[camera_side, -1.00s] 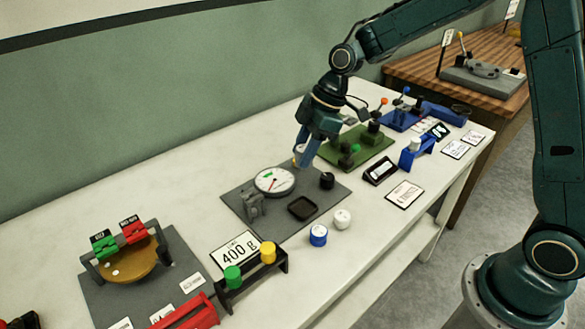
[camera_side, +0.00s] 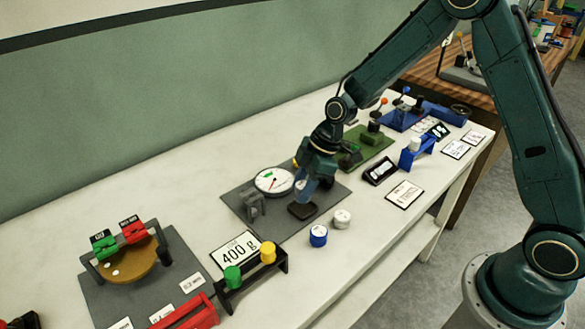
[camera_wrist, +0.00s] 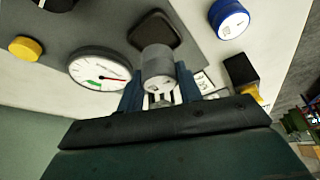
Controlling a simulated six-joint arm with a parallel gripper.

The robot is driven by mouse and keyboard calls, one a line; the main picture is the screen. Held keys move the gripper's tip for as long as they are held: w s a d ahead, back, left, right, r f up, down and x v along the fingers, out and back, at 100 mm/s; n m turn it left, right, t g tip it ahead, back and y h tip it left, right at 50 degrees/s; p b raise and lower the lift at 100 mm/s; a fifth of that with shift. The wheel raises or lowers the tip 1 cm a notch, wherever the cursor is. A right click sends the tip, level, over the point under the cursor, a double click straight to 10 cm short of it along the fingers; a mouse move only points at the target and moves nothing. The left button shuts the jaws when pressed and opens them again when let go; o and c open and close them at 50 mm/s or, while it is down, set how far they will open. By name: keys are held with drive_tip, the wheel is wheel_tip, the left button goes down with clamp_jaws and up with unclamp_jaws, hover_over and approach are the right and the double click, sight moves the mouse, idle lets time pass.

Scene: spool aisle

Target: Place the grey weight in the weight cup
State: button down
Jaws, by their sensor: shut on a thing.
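The grey weight (camera_wrist: 158,66) is a short cylinder clasped between the two fingers of my gripper (camera_wrist: 159,88) in the wrist view. In the side view my gripper (camera_side: 303,188) is over the grey gauge plate, pointing down close to the weight cup. The weight cup is a dark, shallow, square dish (camera_side: 301,211) in front of the round dial. In the wrist view the weight cup (camera_wrist: 153,27) shows just beyond the weight, partly covered by it. I cannot tell the height of the weight above the cup.
The white dial (camera_side: 274,181) has a red needle and stands behind the cup. A blue weight (camera_side: 318,236) and a white weight (camera_side: 342,218) stand on the table in front of the plate. A black rack (camera_side: 256,279) holds green and yellow weights at the front left.

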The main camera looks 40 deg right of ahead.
drive_tip(key=shift+f, duration=1.7)
drive_tip(key=shift+f, duration=0.5)
drive_tip(key=c, duration=1)
unclamp_jaws()
drive_tip(key=shift+o, duration=0.3)
drive_tip(key=shift+d+r, duration=0.15)
drive_tip(key=shift+r, duration=0.6)
drive_tip(key=v, duration=1.1)
drive_tip(key=shift+r, duration=0.25)
